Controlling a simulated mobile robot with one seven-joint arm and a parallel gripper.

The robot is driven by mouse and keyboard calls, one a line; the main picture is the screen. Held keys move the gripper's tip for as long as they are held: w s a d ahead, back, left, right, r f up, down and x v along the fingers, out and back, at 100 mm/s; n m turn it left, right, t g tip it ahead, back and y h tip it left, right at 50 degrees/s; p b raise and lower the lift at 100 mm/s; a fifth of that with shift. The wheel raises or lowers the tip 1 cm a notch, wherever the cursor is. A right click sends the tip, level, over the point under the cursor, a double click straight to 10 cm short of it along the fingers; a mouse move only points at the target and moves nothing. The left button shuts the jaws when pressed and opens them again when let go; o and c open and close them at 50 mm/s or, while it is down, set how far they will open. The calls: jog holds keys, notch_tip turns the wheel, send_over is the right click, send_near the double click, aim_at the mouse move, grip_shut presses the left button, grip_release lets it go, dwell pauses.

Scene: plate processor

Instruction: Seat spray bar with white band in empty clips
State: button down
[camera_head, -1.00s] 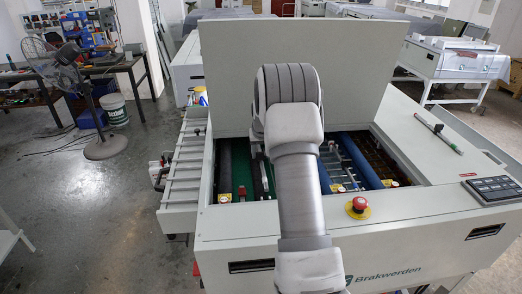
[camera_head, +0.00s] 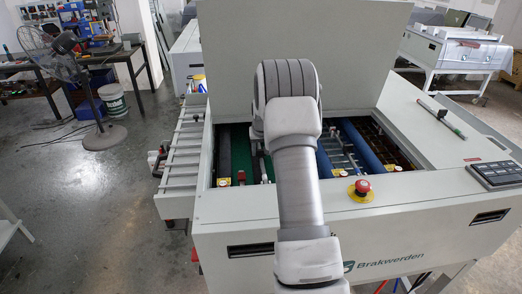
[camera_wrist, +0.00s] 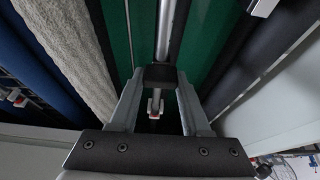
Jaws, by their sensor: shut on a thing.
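In the wrist view, my gripper (camera_wrist: 160,76) is shut, its dark pads meeting around a thin silver bar (camera_wrist: 167,28). The bar runs away from the pads toward the top of the view, above a green strip. I take it for the spray bar; no white band can be made out on it. A small white and red piece (camera_wrist: 155,106), possibly a clip, shows below between my fingers. Another pale clip-like piece (camera_wrist: 262,8) is at the upper right. Which clips are empty cannot be told. In the head view, my arm hides the gripper and bar.
The open processor (camera_head: 350,225) has a raised lid (camera_head: 290,60) behind the bay. A blue roller (camera_head: 360,146) and dark rollers lie in the bay. A red stop button (camera_head: 362,187), control pad (camera_head: 496,176) and a pen-like bar (camera_head: 453,131) are on its top.

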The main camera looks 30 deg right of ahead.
jog(key=shift+c, duration=1.4)
grip_release()
jog(key=b+v, duration=0.1)
jog(key=v, duration=1.6)
jog(key=shift+r, duration=0.2)
jog(key=shift+s, duration=0.1)
